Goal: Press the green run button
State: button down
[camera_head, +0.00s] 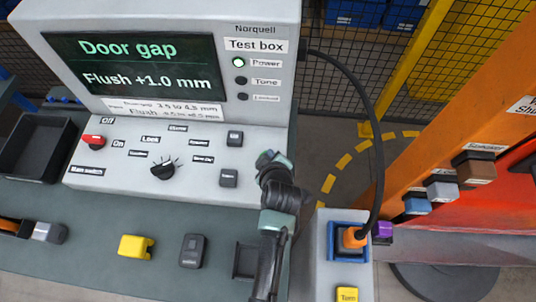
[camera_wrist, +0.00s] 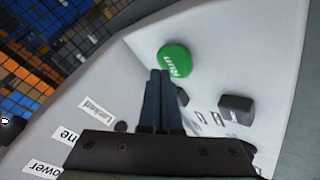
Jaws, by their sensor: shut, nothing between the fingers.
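The round green run button (camera_wrist: 174,60), marked "Run", shows in the wrist view on the pale sloping panel of the test box. My gripper (camera_wrist: 160,73) is shut and empty, its two dark fingers side by side. Its tips appear just below and left of the button's centre in that view and overlap its lower edge; I cannot tell whether they touch it. In the head view my arm reaches up over the right end of the test box (camera_head: 268,85) panel, and I cannot make out the green button there.
The box screen (camera_head: 130,68) reads "Door gap" and "Flush +1.0 mm". A red switch (camera_head: 94,141), a black knob (camera_head: 162,171) and dark buttons sit on the panel. A black cable (camera_head: 377,130) hangs to the right. A yellow block (camera_head: 136,247) lies on the bench in front.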

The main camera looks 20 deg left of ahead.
jog(key=shift+r, duration=0.3)
jog(key=shift+r+p, duration=2.2)
jog(key=shift+r, duration=0.3)
notch_tip(320, 180, up, 9)
jog(key=p, duration=0.7)
jog(key=shift+f, duration=0.2)
